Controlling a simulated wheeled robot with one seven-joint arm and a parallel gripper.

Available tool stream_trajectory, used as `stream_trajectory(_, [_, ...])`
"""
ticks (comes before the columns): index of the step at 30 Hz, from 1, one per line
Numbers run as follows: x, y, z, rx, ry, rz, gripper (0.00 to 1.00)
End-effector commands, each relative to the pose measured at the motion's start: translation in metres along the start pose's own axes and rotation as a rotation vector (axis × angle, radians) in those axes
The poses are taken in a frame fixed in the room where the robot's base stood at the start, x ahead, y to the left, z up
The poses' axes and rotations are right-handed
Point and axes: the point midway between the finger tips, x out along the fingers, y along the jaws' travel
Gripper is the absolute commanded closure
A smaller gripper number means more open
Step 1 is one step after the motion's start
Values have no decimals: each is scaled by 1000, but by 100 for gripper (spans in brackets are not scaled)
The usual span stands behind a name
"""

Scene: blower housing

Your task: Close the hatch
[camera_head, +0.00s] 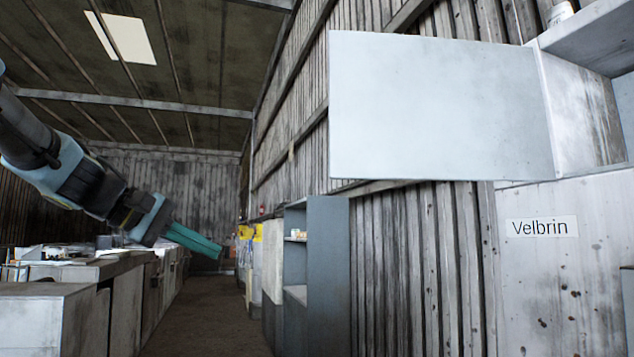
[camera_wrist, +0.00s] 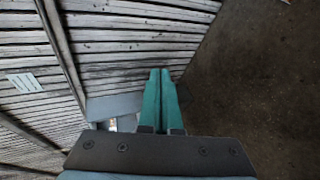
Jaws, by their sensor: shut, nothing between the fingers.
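The hatch (camera_head: 440,105) is a pale grey-white flat panel in the upper right of the head view. It stands open, swung out to the left from the edge of a wall box (camera_head: 580,120) whose inside shows at the far right. My gripper (camera_head: 219,251) is in the left half of the head view, well to the left of the hatch and lower, touching nothing. Its teal fingers are together and empty, and they also show in the wrist view (camera_wrist: 161,75). The hatch cannot be made out in the wrist view.
A label reading "Velbrin" (camera_head: 541,227) is below the box. A grey shelf unit (camera_head: 327,270) stands against the plank wall. Cluttered counters (camera_head: 60,310) line the left side. The floor aisle (camera_head: 212,315) between them is clear. A small white object (camera_head: 560,13) sits at the box's top.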

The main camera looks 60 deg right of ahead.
Motion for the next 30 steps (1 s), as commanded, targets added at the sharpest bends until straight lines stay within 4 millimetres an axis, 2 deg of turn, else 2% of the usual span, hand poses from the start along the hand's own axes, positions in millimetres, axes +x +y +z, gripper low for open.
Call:
stream_trajectory(1, [8, 43, 18, 24, -61, 99, 100])
stream_trajectory(3, [10, 92, 43, 45, -137, 216, 100])
stream_trajectory(6, [6, 142, 71, 68, -221, 338, 100])
stream_trajectory(9, [0, 170, 88, 81, -272, 408, 100])
stream_trajectory(14, [5, 186, 98, 84, -296, 436, 100])
stream_trajectory(27, [74, 218, 121, 82, -293, 433, 100])
stream_trajectory(30, [83, 222, 127, 85, -290, 431, 100])
